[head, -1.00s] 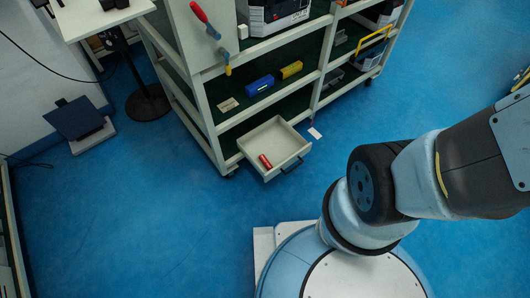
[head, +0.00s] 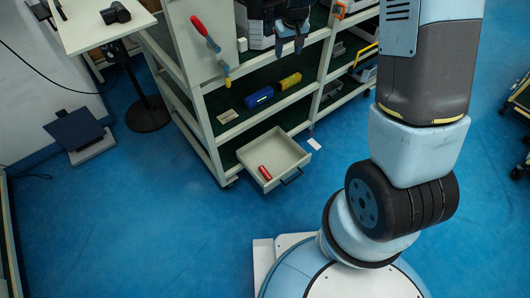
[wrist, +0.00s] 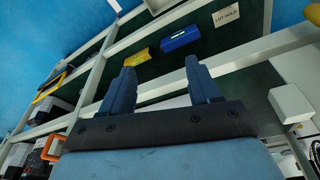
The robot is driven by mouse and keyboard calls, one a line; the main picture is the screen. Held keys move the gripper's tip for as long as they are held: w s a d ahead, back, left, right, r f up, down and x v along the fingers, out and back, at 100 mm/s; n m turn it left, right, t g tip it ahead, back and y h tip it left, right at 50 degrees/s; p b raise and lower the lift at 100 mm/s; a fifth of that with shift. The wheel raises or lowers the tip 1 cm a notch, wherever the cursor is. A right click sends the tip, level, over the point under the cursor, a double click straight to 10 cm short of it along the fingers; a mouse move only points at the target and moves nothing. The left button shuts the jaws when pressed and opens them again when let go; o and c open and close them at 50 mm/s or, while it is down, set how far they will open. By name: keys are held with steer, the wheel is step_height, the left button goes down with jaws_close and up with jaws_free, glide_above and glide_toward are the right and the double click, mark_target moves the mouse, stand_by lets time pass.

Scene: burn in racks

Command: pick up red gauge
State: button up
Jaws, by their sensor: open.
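The red gauge (head: 265,173) is a small red cylinder lying in an open, shallow, pale drawer (head: 291,150) at the bottom of the shelf rack. My gripper (head: 291,47) is at the upper shelf level in the head view, well above and apart from the drawer. In the wrist view my gripper (wrist: 158,80) shows two dark blue fingers spread apart with nothing between them. The red gauge is not visible in the wrist view.
The rack (head: 222,92) holds a blue box (head: 258,97) and a yellow box (head: 290,81) on its middle shelf. A red-handled tool (head: 200,27) hangs on its end panel. A small table (head: 98,32) stands left. Blue floor before the drawer is clear.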

steer(key=s+a+x, duration=0.1)
steer(key=a+x, duration=0.2)
steer(key=x, duration=1.1)
steer(key=n+g, duration=0.3)
glide_toward(265, 173)
steer(key=shift+s+d+f, duration=0.1)
steer(key=shift+f, duration=0.5)
steer(key=shift+s+d+f, duration=0.1)
steer(key=shift+f, duration=0.55)
steer(key=shift+w+a+f, duration=0.1)
steer(key=shift+a+f, duration=0.05)
steer(key=shift+f, duration=1.4)
steer(key=shift+w+a+f, duration=0.1)
steer(key=shift+f, duration=1.5)
steer(key=shift+c, duration=0.3)
jaws_close()
